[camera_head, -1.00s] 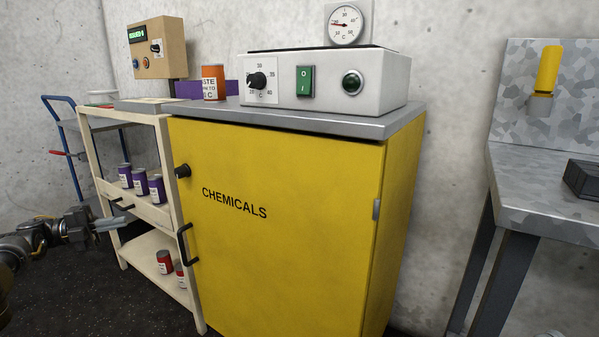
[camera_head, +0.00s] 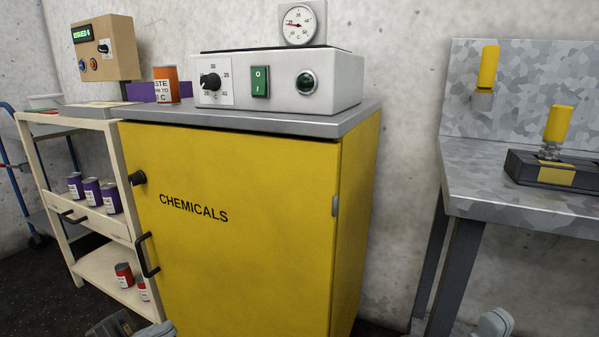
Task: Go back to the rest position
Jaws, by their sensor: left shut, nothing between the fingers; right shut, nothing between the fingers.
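Neither gripper's fingers can be made out. Small grey and dark parts, which look like pieces of my own arms, show at the bottom edge, lower left and lower right. They are cut off by the frame. No object is seen held. The yellow cabinet (camera_head: 250,240) marked CHEMICALS stands shut in the middle. An orange can (camera_head: 165,85) stands on its grey top, left of a white device (camera_head: 330,93) with a knob, a green switch and a dial gauge.
A cream cart (camera_head: 105,262) on the left holds several purple cans (camera_head: 92,191) and two red cans (camera_head: 124,274). A control box (camera_head: 107,47) is behind it. On the right, a grey bench (camera_head: 475,188) carries a dark block (camera_head: 520,170) with a yellow-handled tool (camera_head: 558,124).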

